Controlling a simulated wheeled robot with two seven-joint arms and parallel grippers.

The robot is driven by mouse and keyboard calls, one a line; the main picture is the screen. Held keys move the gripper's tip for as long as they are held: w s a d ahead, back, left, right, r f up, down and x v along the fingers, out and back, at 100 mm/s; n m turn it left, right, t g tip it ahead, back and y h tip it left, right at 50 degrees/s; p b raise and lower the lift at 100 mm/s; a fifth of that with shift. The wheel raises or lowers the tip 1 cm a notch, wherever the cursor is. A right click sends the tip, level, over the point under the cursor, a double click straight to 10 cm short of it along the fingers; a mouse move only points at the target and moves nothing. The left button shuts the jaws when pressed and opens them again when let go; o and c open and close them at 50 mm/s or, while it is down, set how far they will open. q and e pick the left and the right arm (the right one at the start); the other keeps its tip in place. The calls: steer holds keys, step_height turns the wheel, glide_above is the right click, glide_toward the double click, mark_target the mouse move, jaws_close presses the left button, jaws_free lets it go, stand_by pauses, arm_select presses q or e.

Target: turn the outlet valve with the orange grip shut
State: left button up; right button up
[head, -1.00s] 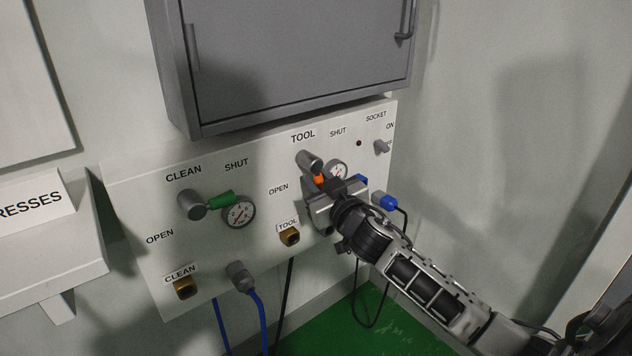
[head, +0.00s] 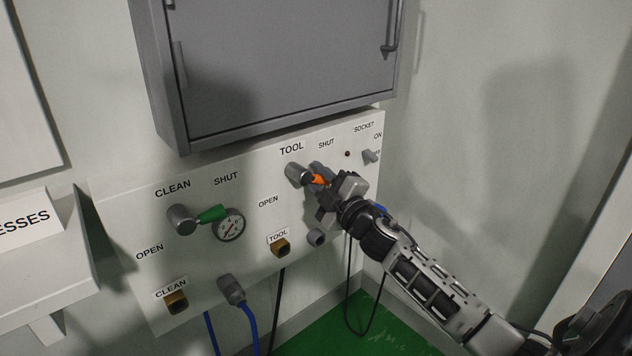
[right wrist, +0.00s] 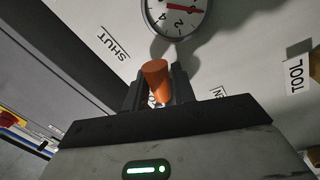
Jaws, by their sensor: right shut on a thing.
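The TOOL outlet valve has a grey hub (head: 296,173) and a lever with an orange grip (head: 319,180). The lever points right and slightly down from the hub, between the OPEN and SHUT labels and nearer the SHUT side. My right gripper (head: 325,184) is shut on the orange grip. In the right wrist view the orange grip (right wrist: 156,78) stands between the two dark fingers. The gripper hides part of the panel behind it. My left gripper is not in view.
The CLEAN valve with a green grip (head: 211,214) and a gauge (head: 229,225) are to the left. A grey cabinet (head: 280,65) hangs above the panel. A socket switch (head: 370,156) is to the right. Another gauge (right wrist: 176,14) shows in the right wrist view.

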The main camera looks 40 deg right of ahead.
steer(key=n, duration=0.1)
steer(key=r+n, duration=0.1)
steer(key=n, duration=0.1)
steer(key=shift+d+y, duration=0.15)
steer(key=shift+y, duration=0.25)
arm_select(q)
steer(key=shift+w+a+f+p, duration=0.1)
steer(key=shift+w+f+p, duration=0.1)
steer(key=shift+p, duration=0.1)
arm_select(e)
steer(key=shift+r+n+y, duration=0.15)
steer(key=shift+n, duration=0.55)
steer(key=shift+r+n+y, duration=0.15)
steer(key=shift+n, duration=0.55)
steer(key=shift+r, duration=0.1)
steer(key=o, duration=1)
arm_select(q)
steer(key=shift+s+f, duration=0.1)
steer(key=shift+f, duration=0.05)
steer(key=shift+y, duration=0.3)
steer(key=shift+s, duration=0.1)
arm_select(e)
steer(key=shift+s, duration=0.1)
